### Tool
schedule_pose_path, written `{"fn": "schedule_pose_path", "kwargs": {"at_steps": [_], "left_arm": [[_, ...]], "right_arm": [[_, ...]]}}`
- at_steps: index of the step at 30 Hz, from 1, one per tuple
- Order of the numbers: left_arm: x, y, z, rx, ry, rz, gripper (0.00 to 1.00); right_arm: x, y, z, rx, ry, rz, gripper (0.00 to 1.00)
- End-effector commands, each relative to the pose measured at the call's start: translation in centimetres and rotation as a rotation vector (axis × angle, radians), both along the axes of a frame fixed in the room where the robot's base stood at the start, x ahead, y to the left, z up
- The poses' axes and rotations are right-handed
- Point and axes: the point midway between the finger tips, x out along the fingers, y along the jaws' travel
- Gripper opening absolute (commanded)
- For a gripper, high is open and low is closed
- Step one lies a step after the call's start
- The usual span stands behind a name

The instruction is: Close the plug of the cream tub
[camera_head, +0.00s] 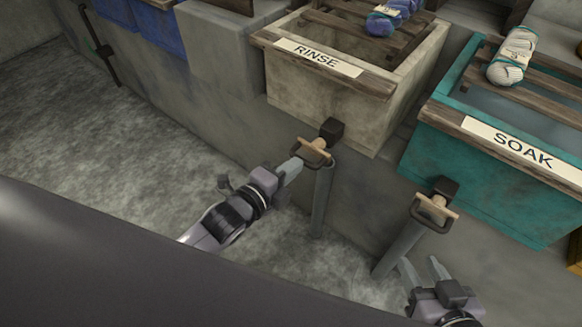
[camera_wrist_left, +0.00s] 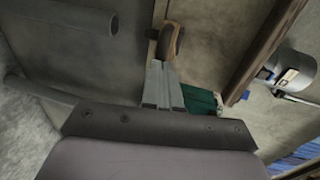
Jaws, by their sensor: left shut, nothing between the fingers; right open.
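The cream tub (camera_head: 300,86), labelled RINSE, stands on the concrete ledge. Its plug (camera_head: 314,150) has a tan handle on a dark block above a grey drain pipe (camera_head: 321,200). My left gripper (camera_head: 295,165) is shut and empty, its fingertips right at the near left side of the plug handle. In the left wrist view the shut fingers (camera_wrist_left: 160,75) point at the curved brown handle (camera_wrist_left: 171,40); whether they touch it I cannot tell. My right gripper (camera_head: 422,267) is open and empty at the lower right, below the teal tub's plug.
The teal tub (camera_head: 425,150), labelled SOAK, is to the right with a similar plug handle (camera_head: 435,210) and pipe (camera_head: 398,249). Yarn bundles (camera_head: 511,56) lie on slats over the tubs. Open concrete floor (camera_head: 110,150) lies to the left.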

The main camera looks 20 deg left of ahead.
Motion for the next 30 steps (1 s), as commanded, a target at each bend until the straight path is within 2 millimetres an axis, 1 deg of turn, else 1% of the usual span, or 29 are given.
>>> {"fn": "schedule_pose_path", "kwargs": {"at_steps": [6, 11, 23, 30], "left_arm": [[2.1, -0.8, 0.1, 0.0, -0.002, -0.001, 0.0], [3.3, -1.2, 0.0, 0.001, 0.0, 0.0, 0.0], [3.5, -1.3, 0.1, -0.002, -0.003, 0.001, 0.0], [3.5, -0.8, 0.5, 0.0, -0.004, 0.0, 0.0]], "right_arm": [[0.0, -0.1, -0.1, -0.008, 0.0, -0.001, 0.43], [0.0, -0.1, -0.2, -0.013, 0.001, 0.0, 0.43], [0.0, -0.1, -0.2, -0.013, 0.001, -0.001, 0.43], [0.0, -0.4, 0.4, -0.018, 0.0, -0.007, 0.43]]}}
